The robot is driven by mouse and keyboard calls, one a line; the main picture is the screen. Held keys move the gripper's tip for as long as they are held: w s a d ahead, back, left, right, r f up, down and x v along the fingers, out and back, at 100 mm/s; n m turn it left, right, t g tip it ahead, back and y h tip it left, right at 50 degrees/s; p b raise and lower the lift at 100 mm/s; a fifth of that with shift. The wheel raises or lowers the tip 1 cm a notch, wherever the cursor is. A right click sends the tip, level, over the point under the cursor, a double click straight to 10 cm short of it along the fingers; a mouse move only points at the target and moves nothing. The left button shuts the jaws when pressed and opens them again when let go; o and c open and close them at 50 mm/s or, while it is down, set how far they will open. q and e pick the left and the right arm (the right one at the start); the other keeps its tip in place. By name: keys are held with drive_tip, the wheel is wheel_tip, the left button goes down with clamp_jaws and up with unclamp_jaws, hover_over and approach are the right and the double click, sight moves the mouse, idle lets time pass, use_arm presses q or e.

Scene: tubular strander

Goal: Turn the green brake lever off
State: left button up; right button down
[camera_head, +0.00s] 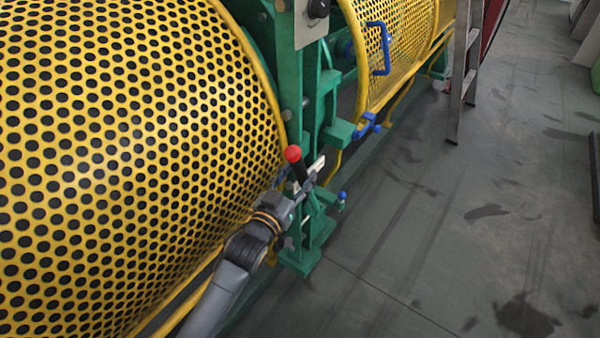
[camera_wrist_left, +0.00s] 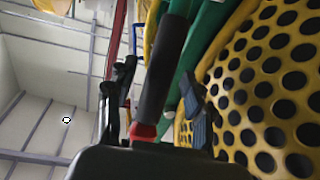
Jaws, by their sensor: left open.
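The brake lever (camera_head: 300,170) stands on a green bracket beside the yellow perforated drum in the head view. It has a black handle and a red ball knob (camera_head: 293,153). My left gripper (camera_head: 308,187) is at the lever, its arm coming from below left. In the left wrist view the black handle (camera_wrist_left: 163,75) runs between the two spread fingers of the gripper (camera_wrist_left: 158,85), with the red knob (camera_wrist_left: 143,131) close to the palm. The fingers are open around it. The right finger is near the handle; contact cannot be told. The lever's lower pivot is partly hidden.
The yellow perforated guard (camera_head: 120,150) fills the left side. A green frame (camera_head: 290,70) stands behind the lever. Blue handles (camera_head: 378,50) are on the far guard. A ladder (camera_head: 463,70) stands farther back. The grey floor (camera_head: 450,210) at right is mostly clear.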

use_arm(q)
drive_tip(key=shift+x, duration=0.95)
use_arm(e)
drive_tip(key=shift+w+r, duration=0.25)
drive_tip(key=shift+r, duration=0.1)
use_arm(q)
drive_tip(key=shift+c, duration=0.2)
clamp_jaws()
